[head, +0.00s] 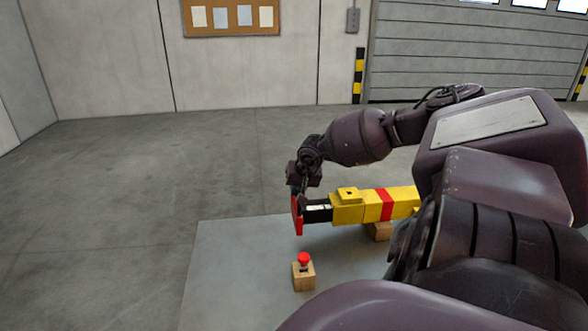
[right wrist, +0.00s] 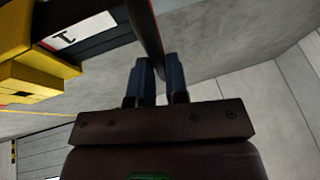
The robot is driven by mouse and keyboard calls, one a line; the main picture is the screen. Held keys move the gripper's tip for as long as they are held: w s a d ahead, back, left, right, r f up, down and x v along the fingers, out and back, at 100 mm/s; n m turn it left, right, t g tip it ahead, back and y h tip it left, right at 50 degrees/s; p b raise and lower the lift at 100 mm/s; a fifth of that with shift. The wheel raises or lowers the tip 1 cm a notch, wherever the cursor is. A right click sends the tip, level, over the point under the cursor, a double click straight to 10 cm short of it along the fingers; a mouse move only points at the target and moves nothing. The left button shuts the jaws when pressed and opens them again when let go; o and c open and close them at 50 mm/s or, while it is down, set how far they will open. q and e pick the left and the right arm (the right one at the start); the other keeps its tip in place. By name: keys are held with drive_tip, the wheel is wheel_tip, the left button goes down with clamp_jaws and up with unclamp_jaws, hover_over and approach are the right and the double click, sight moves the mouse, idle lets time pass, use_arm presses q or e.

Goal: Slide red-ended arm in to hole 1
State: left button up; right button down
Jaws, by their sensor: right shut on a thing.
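A yellow nosecone body (head: 347,209) with a red band lies along the right of the grey table. A black arm (head: 318,211) with a flat red end plate (head: 298,216) lies at its left end, in line with the body. The black arm seems to run into the yellow end; the hole itself is hidden. My right gripper (head: 297,186) is at the top of the red plate. In the right wrist view its fingers (right wrist: 160,80) are shut on the plate's edge (right wrist: 146,38). There a white label marked 1 (right wrist: 84,31) shows on the black arm beside the yellow block (right wrist: 30,78). My left gripper is not in view.
A red push button (head: 304,260) on a wooden block (head: 304,277) stands in front of the red plate. A wooden support (head: 379,231) sits under the yellow body. The grey table (head: 230,270) is clear on the left. My right arm hides the right side.

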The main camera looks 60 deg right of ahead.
drive_tip(key=shift+s+d+f, duration=0.1)
drive_tip(key=shift+s+d, duration=0.05)
drive_tip(key=shift+d, duration=0.05)
drive_tip(key=c, duration=1.5)
unclamp_jaws()
drive_tip(key=o, duration=0.4)
drive_tip(key=shift+s+d, duration=0.1)
drive_tip(key=shift+s, duration=0.1)
drive_tip(key=shift+w, duration=0.1)
drive_tip(key=shift+r, duration=0.55)
drive_tip(key=shift+p+v, duration=1.4)
drive_tip(key=shift+v, duration=3.6)
drive_tip(key=shift+f, duration=0.15)
